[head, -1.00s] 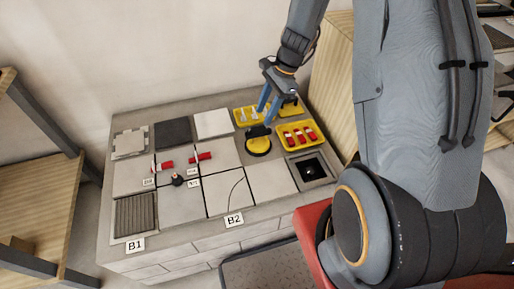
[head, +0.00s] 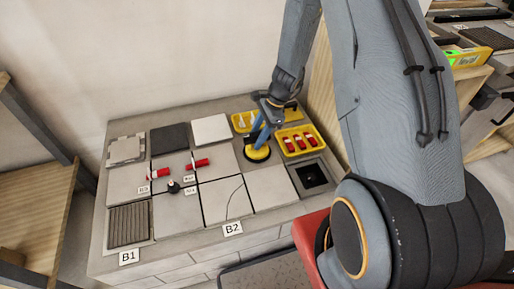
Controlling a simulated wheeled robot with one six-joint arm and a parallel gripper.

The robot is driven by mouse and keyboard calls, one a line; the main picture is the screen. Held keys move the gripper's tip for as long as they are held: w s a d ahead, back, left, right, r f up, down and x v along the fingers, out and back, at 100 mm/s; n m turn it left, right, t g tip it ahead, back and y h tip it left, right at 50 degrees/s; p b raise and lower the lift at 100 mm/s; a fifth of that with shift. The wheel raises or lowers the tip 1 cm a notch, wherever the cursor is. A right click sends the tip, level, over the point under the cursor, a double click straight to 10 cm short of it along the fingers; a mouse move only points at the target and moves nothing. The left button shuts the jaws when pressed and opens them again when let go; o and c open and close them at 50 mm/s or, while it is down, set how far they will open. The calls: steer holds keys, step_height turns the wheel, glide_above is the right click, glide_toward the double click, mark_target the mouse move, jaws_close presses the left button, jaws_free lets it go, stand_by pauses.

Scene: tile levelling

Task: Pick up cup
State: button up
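The cup appears to be the round yellow suction cup (head: 257,154) with a dark handle on top. It rests flat on a light tile in the right half of the tiled bench. My gripper (head: 258,138) has two blue fingers and points down at the cup from above. The fingertips are at the dark handle and partly hide it. I cannot tell whether they touch or clamp it.
A yellow tray (head: 284,135) with several red pieces lies close to the right of the cup. Another yellow tray (head: 237,124) lies behind it. Red clamps (head: 196,164) and a dark knob (head: 173,187) stand on tiles to the left. A square drain (head: 313,176) is at the right.

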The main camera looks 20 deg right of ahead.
jaws_close()
